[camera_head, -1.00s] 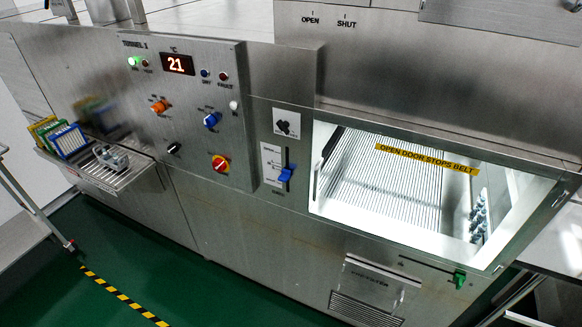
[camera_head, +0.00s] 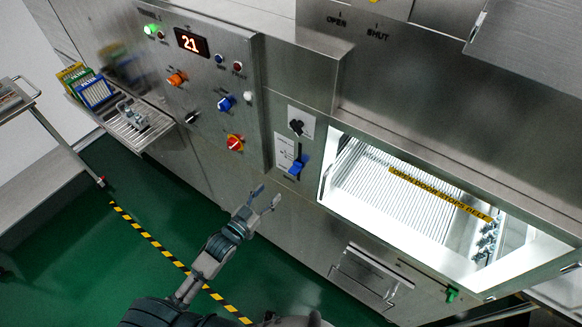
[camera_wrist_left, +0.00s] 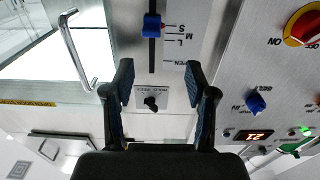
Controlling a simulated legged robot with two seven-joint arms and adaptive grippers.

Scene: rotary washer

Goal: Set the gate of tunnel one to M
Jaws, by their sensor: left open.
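The gate slider's blue handle (camera_head: 298,167) sits low in a vertical slot on the steel front, left of the lit window. My left gripper (camera_head: 266,197) is open and empty, below and left of the handle in the head view. In the wrist view its fingers (camera_wrist_left: 160,78) are spread, apart from the handle. My right gripper is out of view.
Left of the slot is a control panel with a red display (camera_head: 191,42), an orange knob (camera_head: 176,79), a blue knob (camera_head: 226,103) and a red-yellow switch (camera_head: 235,143). A black knob (camera_head: 297,127) sits above the slot.

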